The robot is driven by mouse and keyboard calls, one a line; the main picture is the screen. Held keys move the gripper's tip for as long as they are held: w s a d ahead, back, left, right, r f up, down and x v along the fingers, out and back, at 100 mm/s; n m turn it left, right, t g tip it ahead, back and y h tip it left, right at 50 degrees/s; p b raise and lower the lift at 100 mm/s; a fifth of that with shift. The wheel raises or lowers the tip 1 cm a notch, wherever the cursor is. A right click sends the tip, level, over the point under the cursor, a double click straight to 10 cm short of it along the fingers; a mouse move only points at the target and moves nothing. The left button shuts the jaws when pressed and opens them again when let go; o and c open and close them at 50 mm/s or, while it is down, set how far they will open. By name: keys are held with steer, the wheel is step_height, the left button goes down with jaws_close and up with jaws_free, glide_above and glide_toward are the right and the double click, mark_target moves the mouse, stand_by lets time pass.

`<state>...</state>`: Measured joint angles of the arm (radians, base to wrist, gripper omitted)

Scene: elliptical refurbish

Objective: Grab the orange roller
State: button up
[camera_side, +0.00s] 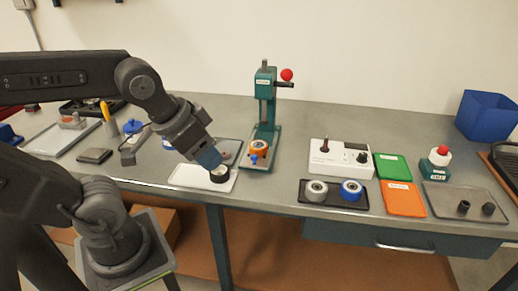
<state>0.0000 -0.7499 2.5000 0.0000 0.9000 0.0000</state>
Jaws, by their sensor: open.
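The orange roller (259,148) sits on the base of the green press (265,110), near the middle of the bench. It has a pale centre, and a small blue part lies at its front edge. My gripper (217,171) points down to the left of the roller, apart from it, above a white mat (186,176). A dark ring-like piece (220,175) shows right at the fingertips; I cannot tell whether it touches them. The gripper is open, though its fingers are small and partly hidden here.
A dark tray (334,203) with a grey roller (316,190) and a blue roller (351,191) lies to the right. The press column stands behind the orange roller.

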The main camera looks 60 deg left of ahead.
steer(key=shift+o, duration=0.2)
steer(key=o, duration=0.8)
steer(key=n+g+y, duration=0.3)
steer(key=n, duration=0.6)
glide_above(258, 145)
steer(key=s+d, duration=0.1)
steer(key=d, duration=0.1)
step_height(258, 145, down, 12)
steer(key=shift+s+f, duration=0.15)
steer(key=shift+f, duration=0.05)
steer(key=shift+a+x, duration=0.2)
steer(key=shift+x, duration=2.8)
